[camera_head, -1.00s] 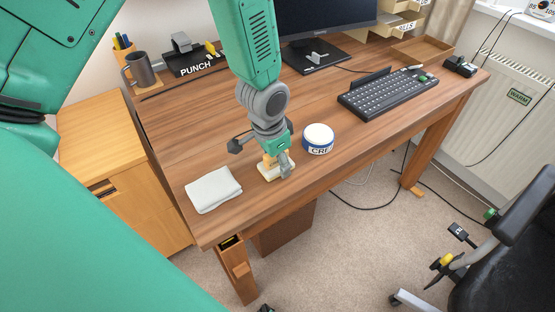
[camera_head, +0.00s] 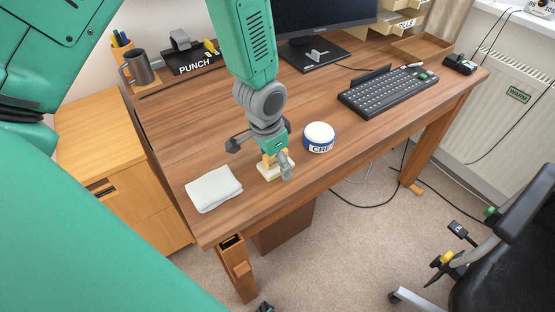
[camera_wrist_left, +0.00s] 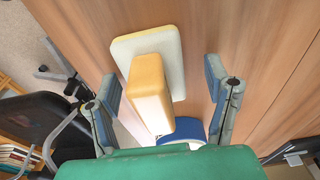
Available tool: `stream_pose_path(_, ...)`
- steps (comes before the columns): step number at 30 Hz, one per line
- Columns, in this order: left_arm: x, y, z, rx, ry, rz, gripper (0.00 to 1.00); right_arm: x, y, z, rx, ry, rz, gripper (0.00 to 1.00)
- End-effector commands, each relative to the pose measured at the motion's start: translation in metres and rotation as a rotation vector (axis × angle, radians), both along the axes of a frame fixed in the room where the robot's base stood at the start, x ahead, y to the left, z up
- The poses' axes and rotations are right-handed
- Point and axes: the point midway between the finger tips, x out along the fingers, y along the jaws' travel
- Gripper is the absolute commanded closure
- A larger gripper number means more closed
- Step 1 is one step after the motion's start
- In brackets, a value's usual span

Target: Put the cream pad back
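My left gripper (camera_head: 280,162) is just above the pad. In the left wrist view its fingers (camera_wrist_left: 160,80) are wide apart, one on each side of the handle, with gaps on both sides. The tub (camera_wrist_left: 185,130) shows partly behind the handle. My right gripper is not in view.
A keyboard (camera_head: 388,93) and a monitor (camera_head: 325,16) stand further back on the desk (camera_head: 190,130). A mug (camera_head: 139,68) and a "PUNCH" holder (camera_head: 192,64) are at the back left. A chair (camera_head: 510,240) stands at the right.

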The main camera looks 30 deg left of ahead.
Motion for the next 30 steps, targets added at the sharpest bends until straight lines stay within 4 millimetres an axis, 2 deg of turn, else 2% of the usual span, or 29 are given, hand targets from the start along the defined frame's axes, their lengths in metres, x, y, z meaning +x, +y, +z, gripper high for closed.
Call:
stream_pose_path(8, 0.0, -0.001, 0.005, 0.001, -0.002, 0.0, 0.29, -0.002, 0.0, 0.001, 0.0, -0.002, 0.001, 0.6)
stream_pose_path(11, -0.001, -0.001, 0.018, 0.003, -0.003, 0.001, 0.29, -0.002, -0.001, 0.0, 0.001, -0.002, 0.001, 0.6)
stream_pose_path(21, -0.01, 0.006, 0.087, -0.001, -0.005, 0.002, 0.29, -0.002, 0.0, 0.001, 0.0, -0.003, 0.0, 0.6)
stream_pose_path(25, -0.013, 0.008, 0.105, -0.002, -0.001, 0.002, 0.29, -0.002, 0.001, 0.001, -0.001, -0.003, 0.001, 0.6)
stream_pose_path(30, -0.015, 0.008, 0.116, -0.002, 0.002, 0.001, 0.29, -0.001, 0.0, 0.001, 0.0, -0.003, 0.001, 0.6)
